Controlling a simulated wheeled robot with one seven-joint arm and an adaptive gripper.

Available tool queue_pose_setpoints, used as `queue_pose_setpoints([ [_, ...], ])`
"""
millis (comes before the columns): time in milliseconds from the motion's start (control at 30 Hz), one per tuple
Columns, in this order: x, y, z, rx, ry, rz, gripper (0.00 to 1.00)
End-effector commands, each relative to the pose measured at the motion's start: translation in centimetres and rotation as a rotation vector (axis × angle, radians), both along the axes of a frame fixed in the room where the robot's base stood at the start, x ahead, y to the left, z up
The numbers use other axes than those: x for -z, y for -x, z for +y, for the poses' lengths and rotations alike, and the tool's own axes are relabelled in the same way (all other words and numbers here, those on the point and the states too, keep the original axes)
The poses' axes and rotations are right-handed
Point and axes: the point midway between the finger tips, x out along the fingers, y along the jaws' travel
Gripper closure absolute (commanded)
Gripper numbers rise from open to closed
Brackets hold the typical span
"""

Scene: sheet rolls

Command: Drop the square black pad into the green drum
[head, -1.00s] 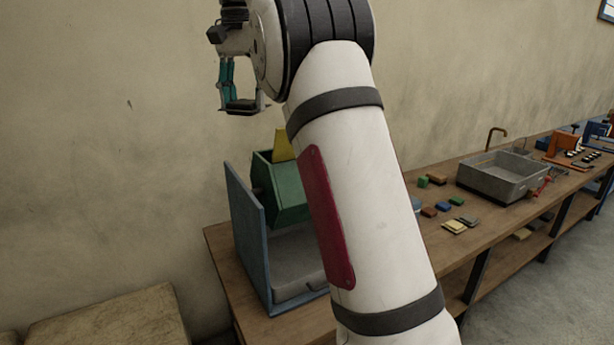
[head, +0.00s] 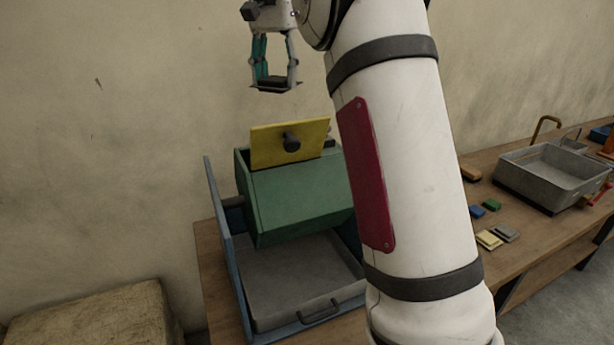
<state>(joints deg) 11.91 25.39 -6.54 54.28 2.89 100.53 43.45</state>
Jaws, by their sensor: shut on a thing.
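My gripper (head: 274,88) is at the top of the head view, shut on the square black pad (head: 273,82), a flat dark piece held level between the fingertips. The green drum (head: 300,200) is a faceted body mounted in a blue frame on the bench. Its yellow door (head: 310,143) stands raised at the top, with a dark knob on it. The gripper and pad are in the air above the drum's door, apart from it. The drum's opening is not visible from here, and my arm hides the drum's right end.
A blue side panel (head: 228,250) stands left of the drum, and a grey tray (head: 295,280) with a handle lies beneath it. Right of my arm are small coloured blocks (head: 490,205) and a grey basin (head: 548,175). A tan block (head: 95,325) sits lower left.

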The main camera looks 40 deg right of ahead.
Motion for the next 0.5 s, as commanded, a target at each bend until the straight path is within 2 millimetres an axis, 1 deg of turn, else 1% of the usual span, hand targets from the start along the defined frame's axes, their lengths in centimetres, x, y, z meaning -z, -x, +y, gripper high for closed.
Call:
queue_pose_setpoints([
  [233, 2.6, 0.3, 0.2, -0.002, 0.000, 0.000, 0.80],
  [500, 4.5, 0.3, 0.2, -0.002, 0.001, 0.000, 0.80],
])
